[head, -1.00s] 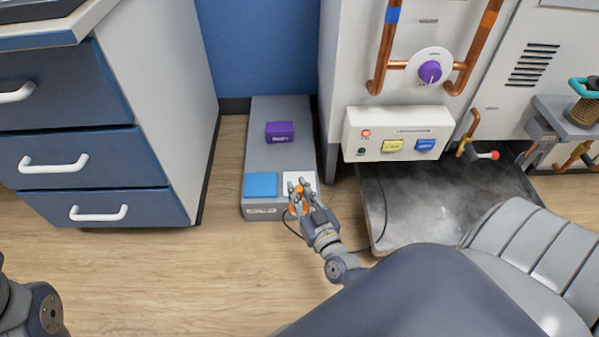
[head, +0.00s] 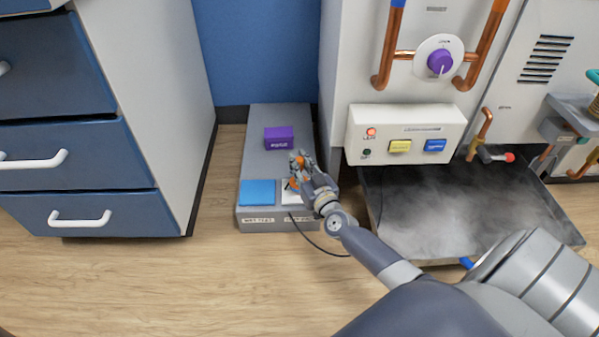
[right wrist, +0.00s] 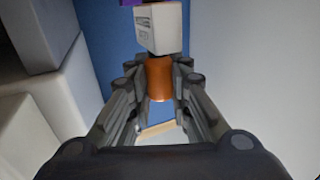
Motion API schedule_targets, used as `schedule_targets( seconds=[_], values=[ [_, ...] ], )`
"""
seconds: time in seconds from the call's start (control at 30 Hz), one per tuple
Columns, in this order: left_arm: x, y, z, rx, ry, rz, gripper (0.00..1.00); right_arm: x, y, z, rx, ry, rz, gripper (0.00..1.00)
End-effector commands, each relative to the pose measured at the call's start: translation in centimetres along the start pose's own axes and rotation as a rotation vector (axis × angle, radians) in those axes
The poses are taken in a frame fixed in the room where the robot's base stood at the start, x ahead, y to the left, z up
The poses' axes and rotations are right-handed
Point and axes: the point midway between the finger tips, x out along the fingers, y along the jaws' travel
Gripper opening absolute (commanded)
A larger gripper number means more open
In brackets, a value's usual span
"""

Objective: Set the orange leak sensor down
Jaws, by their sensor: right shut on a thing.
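My right gripper (head: 302,170) is shut on the orange leak sensor (head: 296,184), above the white pad at the front right of a low grey platform (head: 262,173). In the right wrist view the sensor's orange body (right wrist: 158,80) shows between the fingers. The fingers hide much of it in the head view, and I cannot tell whether it touches the pad. A blue pad (head: 257,193) lies left of the white pad (head: 289,198). A dark cable trails from the sensor area across the floor. My left gripper is not in view.
A purple box (head: 279,138) stands farther back on the platform. A blue drawer cabinet (head: 90,150) stands left. Right are a white machine with a control box (head: 405,134) and a grey tray (head: 470,215). A pale labelled block (right wrist: 158,28) appears beyond the sensor.

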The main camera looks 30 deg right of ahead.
Motion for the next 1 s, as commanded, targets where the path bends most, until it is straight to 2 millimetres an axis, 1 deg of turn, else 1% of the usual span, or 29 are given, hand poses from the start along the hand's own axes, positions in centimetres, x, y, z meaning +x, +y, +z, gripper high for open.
schedule_targets(
  seconds=[0.03, 0.1, 0.47, 0.6, 0.63, 0.67, 0.7, 0.73, 1.0],
  values=[
    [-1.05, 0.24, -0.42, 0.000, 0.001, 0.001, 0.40, 0.03, 0.03, 1.04, -0.001, 0.003, 0.001, 0.00],
    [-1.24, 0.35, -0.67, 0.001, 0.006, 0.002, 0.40, 0.03, 0.03, 1.40, 0.000, 0.003, 0.001, 0.00],
    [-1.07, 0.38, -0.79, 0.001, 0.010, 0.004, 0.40, 0.02, 0.01, 1.39, 0.000, 0.003, 0.001, 0.00],
    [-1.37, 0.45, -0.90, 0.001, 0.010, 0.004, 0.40, 0.02, 0.01, 1.86, 0.000, 0.002, 0.001, 0.00],
    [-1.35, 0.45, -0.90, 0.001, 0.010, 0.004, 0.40, -0.01, -0.01, 1.96, 0.000, 0.000, 0.000, 0.20],
    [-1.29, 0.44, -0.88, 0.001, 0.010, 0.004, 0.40, -0.01, -0.02, 1.88, 0.000, 0.001, 0.000, 0.27],
    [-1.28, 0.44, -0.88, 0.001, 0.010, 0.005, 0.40, -0.02, -0.02, 1.87, 0.000, 0.000, 0.000, 0.36],
    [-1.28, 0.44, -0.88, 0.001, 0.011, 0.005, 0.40, -0.02, -0.02, 1.88, 0.000, 0.000, 0.000, 0.38],
    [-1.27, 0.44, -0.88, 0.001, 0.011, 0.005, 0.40, -0.02, -0.02, 1.86, 0.000, 0.000, 0.000, 0.38]
  ],
)
